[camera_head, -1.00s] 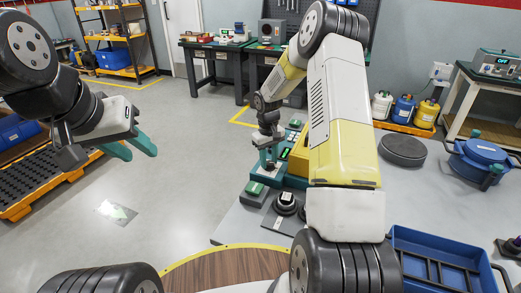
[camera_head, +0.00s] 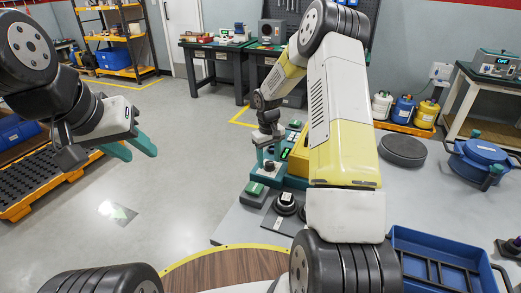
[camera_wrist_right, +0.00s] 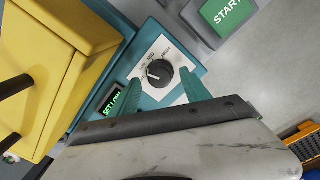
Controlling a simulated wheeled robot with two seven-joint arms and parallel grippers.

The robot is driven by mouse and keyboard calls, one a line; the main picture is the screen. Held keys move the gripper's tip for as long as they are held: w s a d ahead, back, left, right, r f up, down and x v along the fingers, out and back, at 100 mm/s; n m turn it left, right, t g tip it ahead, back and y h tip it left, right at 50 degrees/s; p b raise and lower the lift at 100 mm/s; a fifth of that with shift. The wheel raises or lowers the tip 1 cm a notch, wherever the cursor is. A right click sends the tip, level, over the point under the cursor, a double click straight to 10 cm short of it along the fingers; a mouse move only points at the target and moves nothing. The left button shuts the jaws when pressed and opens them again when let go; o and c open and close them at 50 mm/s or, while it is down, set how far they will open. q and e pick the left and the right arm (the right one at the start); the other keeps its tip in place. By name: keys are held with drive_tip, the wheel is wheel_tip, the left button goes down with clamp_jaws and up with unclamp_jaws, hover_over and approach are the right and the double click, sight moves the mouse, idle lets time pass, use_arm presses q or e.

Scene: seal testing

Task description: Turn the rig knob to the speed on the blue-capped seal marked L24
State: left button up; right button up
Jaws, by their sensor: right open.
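The rig (camera_head: 297,160) is a teal and yellow box on the grey table, partly hidden behind my right arm in the head view. In the right wrist view its round black knob (camera_wrist_right: 160,73) sits on a white dial plate, its white pointer line towards the left. A small green display (camera_wrist_right: 115,101) appears to read "SET LOW". My right gripper (camera_wrist_right: 161,94) is open, its teal fingers on either side of the knob's near edge; contact cannot be told. My left gripper (camera_head: 136,150) is open and empty over the floor. I cannot make out a blue-capped seal marked L24.
A green START button (camera_wrist_right: 228,12) is beside the dial. Black round parts (camera_head: 286,200) stand in front of the rig. A blue tray (camera_head: 410,241), a dark round disc (camera_head: 402,150) and a blue lidded pot (camera_head: 484,153) are on the table to the right.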

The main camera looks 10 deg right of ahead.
sight(268, 163)
wheel_tip(268, 163, up, 7)
drive_tip(key=shift+a+r, duration=0.1)
drive_tip(key=shift+a, duration=0.05)
idle(0.4)
